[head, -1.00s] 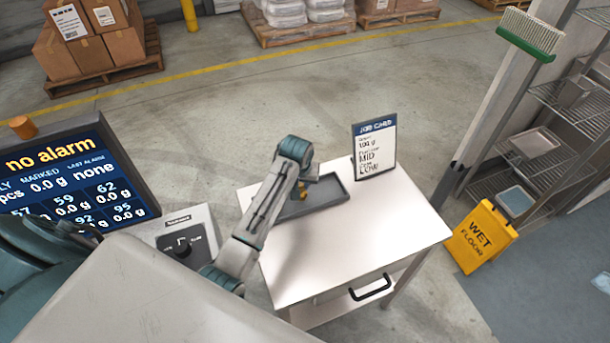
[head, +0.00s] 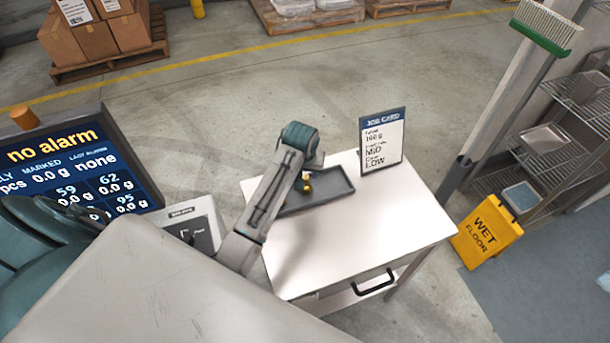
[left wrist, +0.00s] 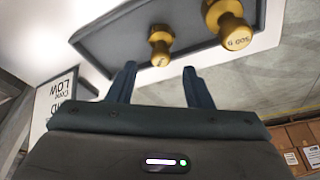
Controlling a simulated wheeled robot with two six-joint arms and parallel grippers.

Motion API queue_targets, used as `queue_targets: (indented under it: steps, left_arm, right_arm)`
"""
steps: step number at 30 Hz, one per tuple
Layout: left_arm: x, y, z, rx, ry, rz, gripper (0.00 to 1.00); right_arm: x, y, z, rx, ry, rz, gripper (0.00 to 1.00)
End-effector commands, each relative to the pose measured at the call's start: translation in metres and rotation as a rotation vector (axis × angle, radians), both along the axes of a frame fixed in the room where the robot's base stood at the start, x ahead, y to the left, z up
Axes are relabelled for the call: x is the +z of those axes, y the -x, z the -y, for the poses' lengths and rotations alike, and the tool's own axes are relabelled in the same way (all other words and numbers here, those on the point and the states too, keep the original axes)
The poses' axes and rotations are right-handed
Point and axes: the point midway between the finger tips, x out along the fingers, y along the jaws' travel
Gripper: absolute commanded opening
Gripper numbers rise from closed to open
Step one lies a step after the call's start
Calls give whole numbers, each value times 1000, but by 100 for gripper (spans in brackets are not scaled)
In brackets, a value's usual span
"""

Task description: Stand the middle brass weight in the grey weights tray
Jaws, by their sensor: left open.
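The grey weights tray (head: 342,186) lies on the white table. In the left wrist view its dark rim (left wrist: 93,55) shows. Two brass weights are in the tray: a smaller one (left wrist: 161,42), and a larger one marked 500 g (left wrist: 232,28) beside it, cut by the top edge. In the head view brass (head: 307,188) shows just below my left gripper (head: 303,177), partly hidden by it. In the left wrist view my left gripper (left wrist: 160,78) is open, its fingers apart and empty, just short of the smaller weight. My right gripper is not in view.
A job card (head: 382,142) stands at the tray's right, on the white table top (head: 370,235). A weigher with a knob (head: 190,228) and a screen reading "no alarm" (head: 70,165) are at the left. The table's front half is clear.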

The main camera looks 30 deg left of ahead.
Motion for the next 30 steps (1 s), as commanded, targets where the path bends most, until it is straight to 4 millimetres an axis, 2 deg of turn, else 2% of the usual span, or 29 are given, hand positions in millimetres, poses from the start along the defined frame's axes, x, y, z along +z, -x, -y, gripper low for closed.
queue_targets:
  steps: [1, 6, 12, 19, 30]
  left_arm:
    - [12, 2, 1, -1, 0, 5, 46]
    - [46, 11, 4, 0, 0, 4, 46]
    - [69, 18, 6, 0, 0, 1, 46]
    - [74, 20, 6, 0, 0, -1, 46]
    - [69, 20, 6, -2, 0, -3, 46]
  right_arm:
    - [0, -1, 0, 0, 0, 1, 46]
    - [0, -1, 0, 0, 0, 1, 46]
    - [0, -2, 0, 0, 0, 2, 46]
    - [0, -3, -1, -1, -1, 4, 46]
    - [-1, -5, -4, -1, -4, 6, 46]
